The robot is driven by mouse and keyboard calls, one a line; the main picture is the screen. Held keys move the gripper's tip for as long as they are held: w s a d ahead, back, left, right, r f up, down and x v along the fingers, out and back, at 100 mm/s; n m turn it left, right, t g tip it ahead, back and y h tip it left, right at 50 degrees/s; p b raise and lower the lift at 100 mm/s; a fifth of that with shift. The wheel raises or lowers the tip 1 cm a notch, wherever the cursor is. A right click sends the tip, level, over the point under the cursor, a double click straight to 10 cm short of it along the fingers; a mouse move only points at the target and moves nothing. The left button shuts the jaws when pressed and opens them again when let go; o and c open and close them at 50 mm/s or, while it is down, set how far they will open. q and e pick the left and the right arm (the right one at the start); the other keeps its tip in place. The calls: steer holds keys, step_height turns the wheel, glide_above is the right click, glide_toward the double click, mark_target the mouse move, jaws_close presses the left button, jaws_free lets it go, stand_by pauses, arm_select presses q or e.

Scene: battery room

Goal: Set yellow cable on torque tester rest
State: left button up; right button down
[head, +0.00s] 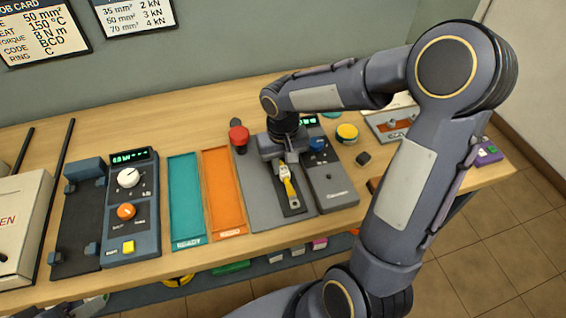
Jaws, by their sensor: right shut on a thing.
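The yellow cable (290,188) is a short yellow piece with a pale end, held in my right gripper (286,167). The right gripper points down and is shut on its upper end. The cable is over a dark narrow rest (294,208) on a grey plate (262,216). I cannot tell whether it touches the rest. A dark grey tester (337,190) with a blue knob and a green display, partly hidden by my arm, stands just right of the plate; it looks like the torque tester. Part of my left gripper (92,306) shows at the bottom left edge; its jaws are unclear.
A red button (239,137) stands behind the plate, a yellow button (346,132) to the right. Orange (222,187) and teal (186,200) trays lie left of the plate. Another tester (132,207) with knobs stands further left. Several coloured items lie on a shelf below the table.

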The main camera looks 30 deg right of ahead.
steer(key=shift+f+b, duration=0.45)
steer(key=shift+f, duration=0.15)
steer(key=c, duration=1.2)
jaws_free()
steer(key=shift+o, duration=0.2)
steer(key=shift+r, duration=0.1)
step_height(320, 180, up, 8)
steer(key=shift+f, duration=0.25)
steer(key=shift+s+r, duration=0.1)
steer(key=shift+r, duration=0.1)
